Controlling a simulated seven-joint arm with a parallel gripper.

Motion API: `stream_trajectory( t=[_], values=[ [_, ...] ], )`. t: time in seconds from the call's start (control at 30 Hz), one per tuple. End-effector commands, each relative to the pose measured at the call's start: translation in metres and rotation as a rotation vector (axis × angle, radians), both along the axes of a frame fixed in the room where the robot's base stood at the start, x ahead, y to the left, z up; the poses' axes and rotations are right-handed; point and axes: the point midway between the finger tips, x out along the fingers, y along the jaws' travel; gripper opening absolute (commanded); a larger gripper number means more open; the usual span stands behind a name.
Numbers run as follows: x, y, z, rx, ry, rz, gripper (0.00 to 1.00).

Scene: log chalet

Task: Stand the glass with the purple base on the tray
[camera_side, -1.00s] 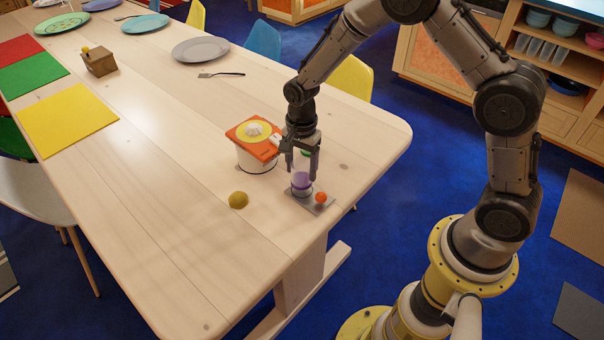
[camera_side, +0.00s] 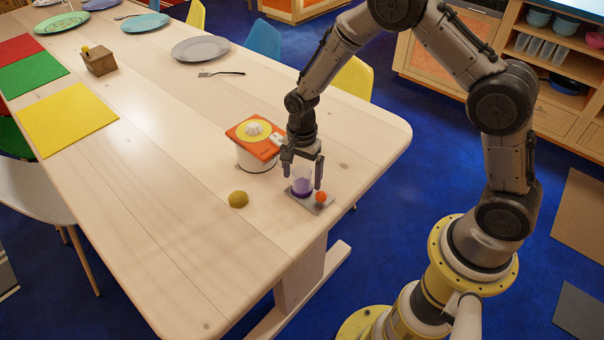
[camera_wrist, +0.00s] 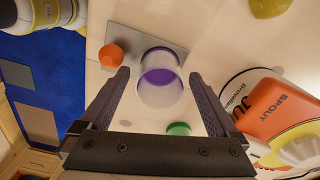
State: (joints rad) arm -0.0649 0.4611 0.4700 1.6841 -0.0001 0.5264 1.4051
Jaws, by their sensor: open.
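The clear glass with the purple base (camera_side: 302,184) stands upright on the small grey tray (camera_side: 296,200). In the wrist view the glass (camera_wrist: 160,88) is seen from above, with its purple base over the grey tray (camera_wrist: 128,36). My gripper (camera_side: 303,183) is open, with one finger on each side of the glass. In the wrist view its fingertips (camera_wrist: 160,76) are apart, with visible gaps between them and the glass. The glass hides part of the tray.
An orange ball (camera_side: 320,197) sits at the tray's corner beside the glass. A yellowish lump (camera_side: 238,199) lies left. A green item (camera_wrist: 178,129) is near the glass. The table's edge is close on the right.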

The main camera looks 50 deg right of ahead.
Motion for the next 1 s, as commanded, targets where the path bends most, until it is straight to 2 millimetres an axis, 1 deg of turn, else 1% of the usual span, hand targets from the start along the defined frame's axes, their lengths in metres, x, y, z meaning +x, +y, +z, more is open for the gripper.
stream_trajectory(
  t=[0.07, 0.17, 0.27, 0.5, 0.6, 0.7, 0.83, 1.0],
  values=[
    [0.0, 0.0, 0.003, 0.0, -0.001, 0.0, 0.96],
    [0.001, 0.0, 0.012, 0.001, -0.003, 0.0, 0.96],
    [0.001, 0.0, 0.029, 0.0, -0.006, 0.0, 0.96],
    [0.001, 0.0, 0.079, 0.0, -0.005, 0.0, 0.96],
    [0.001, 0.0, 0.096, 0.0, -0.004, 0.0, 0.96],
    [0.001, 0.0, 0.11, 0.001, -0.003, 0.0, 0.96],
    [0.0, 0.0, 0.12, 0.0, -0.001, 0.0, 0.96],
    [0.0, 0.0, 0.124, 0.0, -0.001, 0.001, 0.96]
  ],
)
